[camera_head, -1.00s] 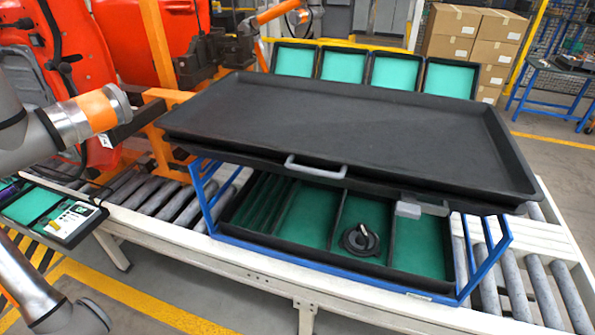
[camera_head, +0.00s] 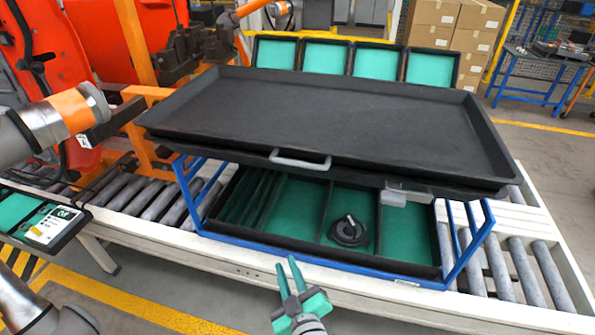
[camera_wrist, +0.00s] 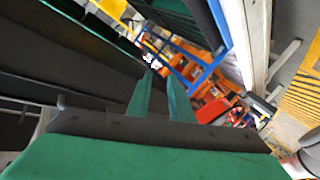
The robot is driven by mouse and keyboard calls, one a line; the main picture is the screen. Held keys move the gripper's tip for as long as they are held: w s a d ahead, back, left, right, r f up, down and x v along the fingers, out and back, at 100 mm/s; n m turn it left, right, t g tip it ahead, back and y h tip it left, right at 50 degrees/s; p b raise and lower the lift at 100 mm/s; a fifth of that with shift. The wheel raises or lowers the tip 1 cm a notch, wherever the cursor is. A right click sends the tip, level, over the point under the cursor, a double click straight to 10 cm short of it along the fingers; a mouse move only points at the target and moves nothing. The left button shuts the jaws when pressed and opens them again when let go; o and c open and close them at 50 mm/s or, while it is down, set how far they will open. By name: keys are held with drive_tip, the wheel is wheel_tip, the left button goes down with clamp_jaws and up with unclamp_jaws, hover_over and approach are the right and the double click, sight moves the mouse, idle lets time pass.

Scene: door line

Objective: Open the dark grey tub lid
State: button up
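The dark grey tub lid (camera_head: 330,115) is a wide, shallow tray-like panel above a blue frame. It appears to lie flat on a dark layer beneath it, with no clear gap. A light grey handle (camera_head: 300,161) is on its front edge. A grey latch-like block (camera_head: 405,194) is at the front right, below the rim. My gripper (camera_head: 288,262) has green fingers and is in front of the frame, lower than the handle and apart from it. The fingers also show in the wrist view (camera_wrist: 160,76), slightly apart with nothing between them.
The blue frame (camera_head: 330,264) stands on a roller conveyor with a white rail (camera_head: 230,262). Under the lid is a green-lined, divided tray holding a round black knob-like part (camera_head: 348,231). Green panels (camera_head: 326,58) stand behind. An orange machine arm is at the left.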

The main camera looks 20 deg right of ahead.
drive_tip(key=w+d+r+n+y, duration=0.1)
drive_tip(key=w+d+r+n, duration=0.15)
drive_tip(key=r, duration=0.25)
drive_tip(key=w+d+r+n+y, duration=0.1)
drive_tip(key=w+d+r+n, duration=0.15)
drive_tip(key=r, duration=0.35)
drive_tip(key=n+y, duration=0.2)
drive_tip(key=n, duration=0.6)
approach(301, 166)
drive_tip(key=x, duration=1.1)
drive_tip(key=shift+w, duration=0.15)
drive_tip(key=shift+c, duration=0.4)
clamp_jaws()
